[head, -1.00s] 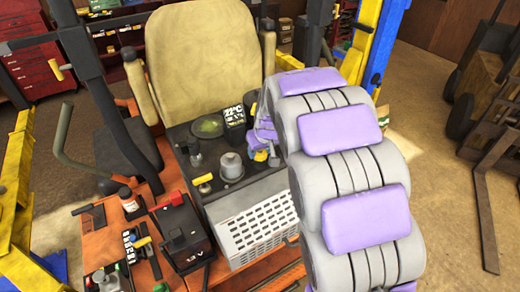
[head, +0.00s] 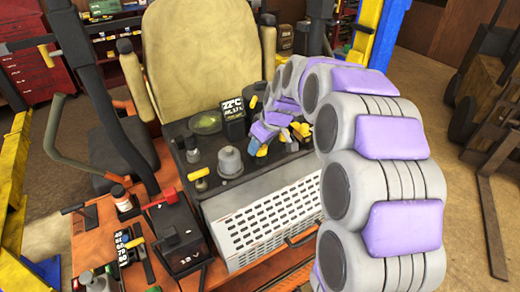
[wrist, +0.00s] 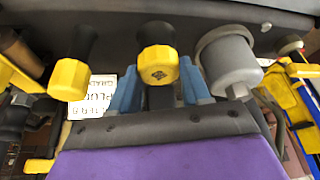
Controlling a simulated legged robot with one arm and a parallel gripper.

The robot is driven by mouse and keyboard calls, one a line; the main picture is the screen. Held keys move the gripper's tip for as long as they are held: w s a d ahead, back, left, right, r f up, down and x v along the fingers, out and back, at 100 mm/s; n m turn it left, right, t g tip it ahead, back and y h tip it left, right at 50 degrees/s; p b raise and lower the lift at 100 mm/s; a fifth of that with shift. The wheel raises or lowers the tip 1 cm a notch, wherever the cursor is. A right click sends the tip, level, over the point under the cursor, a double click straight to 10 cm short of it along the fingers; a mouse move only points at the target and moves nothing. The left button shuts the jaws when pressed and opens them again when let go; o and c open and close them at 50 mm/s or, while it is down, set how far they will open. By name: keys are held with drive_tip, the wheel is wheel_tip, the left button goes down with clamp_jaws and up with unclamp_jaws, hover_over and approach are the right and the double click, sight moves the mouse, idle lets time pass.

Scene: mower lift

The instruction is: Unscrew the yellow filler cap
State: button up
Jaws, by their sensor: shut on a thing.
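A second yellow cap (wrist: 70,80) on a dark stem stands to the left, clear of the fingers. In the head view my gripper (head: 262,144) is at the dark console in front of the seat, with a small yellow piece showing at its tip. My purple-padded arm hides part of the console's right side, and I cannot see the cap's threads.
A grey cylinder (wrist: 228,62) stands close to the right finger; it shows in the head view (head: 230,161) too. A small display (head: 233,108) stands behind the gripper. A white perforated panel (head: 268,222) lies in front. A black box (head: 180,236) stands at the left.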

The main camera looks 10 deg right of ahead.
drive_tip(key=shift+n+y+b, duration=0.4)
drive_tip(key=shift+n+b, duration=0.3)
drive_tip(key=shift+n, duration=0.2)
drive_tip(key=shift+w, duration=0.1)
drive_tip(key=shift+f+n+b, duration=0.1)
drive_tip(key=shift+n+b, duration=0.3)
drive_tip(key=shift+b, duration=0.1)
drive_tip(key=n+g+b, duration=0.1)
drive_tip(key=n+b, duration=0.1)
drive_tip(key=shift+n+y, duration=0.4)
drive_tip(key=shift+n+g+b, duration=0.4)
drive_tip(key=shift+n+g, duration=0.3)
drive_tip(key=shift+n, duration=0.7)
